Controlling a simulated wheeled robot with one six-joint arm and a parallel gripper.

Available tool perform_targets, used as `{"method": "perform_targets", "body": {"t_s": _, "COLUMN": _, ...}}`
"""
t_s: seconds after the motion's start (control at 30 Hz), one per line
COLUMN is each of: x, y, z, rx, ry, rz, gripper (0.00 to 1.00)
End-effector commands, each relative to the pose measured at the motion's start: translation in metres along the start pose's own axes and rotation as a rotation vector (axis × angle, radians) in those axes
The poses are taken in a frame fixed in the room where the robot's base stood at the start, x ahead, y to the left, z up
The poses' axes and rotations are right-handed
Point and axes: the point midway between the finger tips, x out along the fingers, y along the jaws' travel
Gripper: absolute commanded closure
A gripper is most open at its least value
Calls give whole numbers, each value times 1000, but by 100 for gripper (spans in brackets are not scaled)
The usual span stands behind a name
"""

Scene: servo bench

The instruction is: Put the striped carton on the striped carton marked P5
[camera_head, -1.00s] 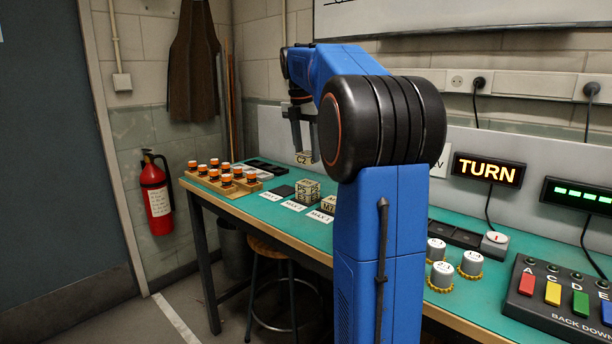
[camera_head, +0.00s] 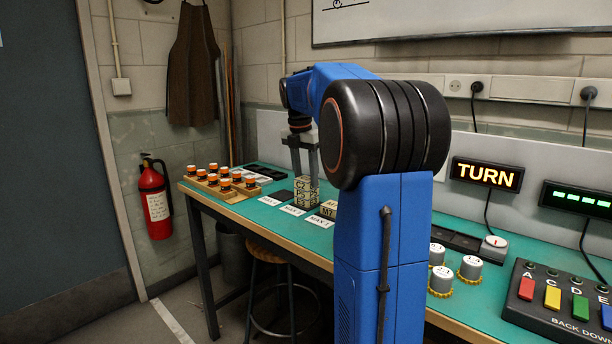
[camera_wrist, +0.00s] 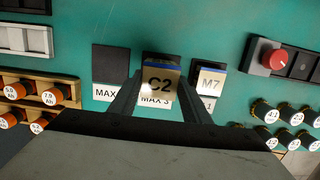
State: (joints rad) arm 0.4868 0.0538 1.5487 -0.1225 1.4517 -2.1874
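The carton marked C2 (camera_head: 301,184) is between the fingers of my gripper (camera_head: 304,177), which is shut on it. In the wrist view, C2 (camera_wrist: 160,82) shows a pale face with a blue edge, one finger on each side. In the head view, C2 is at the top of a stack of printed cartons (camera_head: 306,201), directly above the one I take to be marked P5. C2 looks to be touching the stack, but a small gap cannot be ruled out. In the wrist view the carton below is hidden by C2.
A carton marked M7 (camera_wrist: 210,80) stands right of C2, close to the finger. A dark square pad (camera_wrist: 111,60) lies left of it. White MAX labels (camera_head: 292,210) lie in front. A wooden rack (camera_head: 222,188) of orange-capped pieces stands farther left.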

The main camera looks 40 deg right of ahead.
Motion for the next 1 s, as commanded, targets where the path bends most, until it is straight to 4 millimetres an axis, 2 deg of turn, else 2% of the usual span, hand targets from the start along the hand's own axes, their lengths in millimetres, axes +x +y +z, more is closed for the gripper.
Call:
{"method": "perform_targets", "body": {"t_s": 0.03, "x": 0, "y": 0, "z": 0, "rx": 0, "ry": 0, "rz": 0, "gripper": 47}}
{"method": "perform_targets", "body": {"t_s": 0.07, "x": 0, "y": 0, "z": 0, "rx": 0, "ry": 0, "rz": 0, "gripper": 40}}
{"method": "perform_targets", "body": {"t_s": 0.1, "x": 0, "y": 0, "z": 0, "rx": 0, "ry": 0, "rz": 0, "gripper": 38}}
{"method": "perform_targets", "body": {"t_s": 0.37, "x": -1, "y": 0, "z": 0, "rx": 0, "ry": 0, "rz": 0, "gripper": 38}}
{"method": "perform_targets", "body": {"t_s": 0.53, "x": -11, "y": 0, "z": 1, "rx": 0, "ry": -1, "rz": 1, "gripper": 38}}
{"method": "perform_targets", "body": {"t_s": 1.0, "x": -95, "y": 1, "z": 1, "rx": 0, "ry": -1, "rz": 1, "gripper": 38}}
